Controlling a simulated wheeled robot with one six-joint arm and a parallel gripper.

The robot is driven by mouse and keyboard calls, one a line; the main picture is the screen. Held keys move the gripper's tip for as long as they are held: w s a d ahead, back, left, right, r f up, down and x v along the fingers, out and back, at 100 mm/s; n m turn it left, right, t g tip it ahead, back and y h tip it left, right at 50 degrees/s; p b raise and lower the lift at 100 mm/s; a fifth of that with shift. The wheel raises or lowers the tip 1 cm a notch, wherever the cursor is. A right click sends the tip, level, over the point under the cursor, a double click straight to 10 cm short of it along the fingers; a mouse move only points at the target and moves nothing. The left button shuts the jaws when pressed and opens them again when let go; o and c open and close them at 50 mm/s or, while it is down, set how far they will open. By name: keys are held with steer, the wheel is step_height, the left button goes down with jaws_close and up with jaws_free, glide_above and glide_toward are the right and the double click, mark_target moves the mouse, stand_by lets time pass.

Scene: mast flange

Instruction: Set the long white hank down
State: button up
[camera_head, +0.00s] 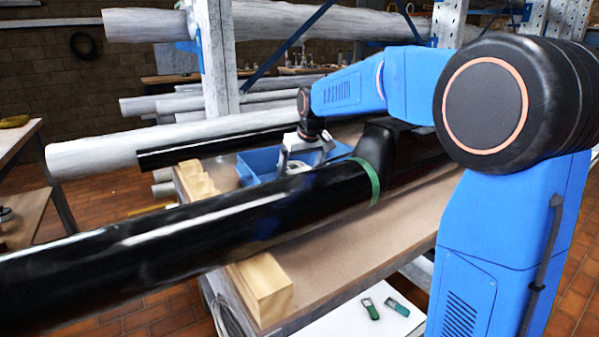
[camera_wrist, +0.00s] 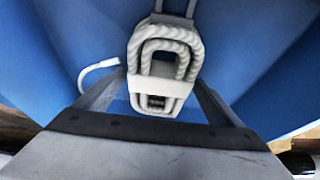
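The white hank (camera_wrist: 160,62) is a bundle of looped, twisted rope with a pale band around its middle. In the wrist view it sits between the two fingers of my gripper (camera_wrist: 160,92), which close on it from both sides. A white rope end (camera_wrist: 97,66) sticks out to the left. In the head view my gripper (camera_head: 298,152) points down at the blue tub (camera_head: 255,163), with a pale shape below it. The near black pipe hides part of the tub and whatever is under the gripper.
A long black pipe (camera_head: 190,237) with a green band (camera_head: 371,182) crosses in front of the tub. Wooden blocks (camera_head: 262,287) stand on the bench (camera_head: 330,260). A second black pipe (camera_head: 215,147) and grey pipes (camera_head: 130,147) lie behind. Two small green items (camera_head: 397,307) lie on a lower white surface.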

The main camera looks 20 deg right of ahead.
steer(key=v, duration=1.2)
steer(key=shift+s+r, duration=0.1)
